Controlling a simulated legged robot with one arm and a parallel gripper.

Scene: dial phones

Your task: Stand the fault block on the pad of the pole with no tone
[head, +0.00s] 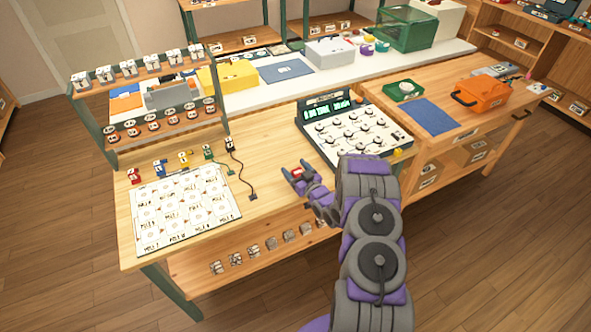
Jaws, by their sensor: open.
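A white sheet of labelled pads (182,210) lies at the front left of the wooden bench; its pole labels are too small to read surely. Along its back edge stand small red (134,175), blue (160,168), yellow (184,160) and green (208,153) pieces. I cannot tell which is the fault block. A dial panel (350,135) stands right of centre with a lit green display (328,113); its text is hard to read. My gripper (295,169) is open over the bench, left of the panel. A small red patch shows between its fingers; I cannot tell what it is.
A rack of small devices (150,98) stands behind the sheet. An orange case (481,96) and blue mat (427,117) are on the right bench.

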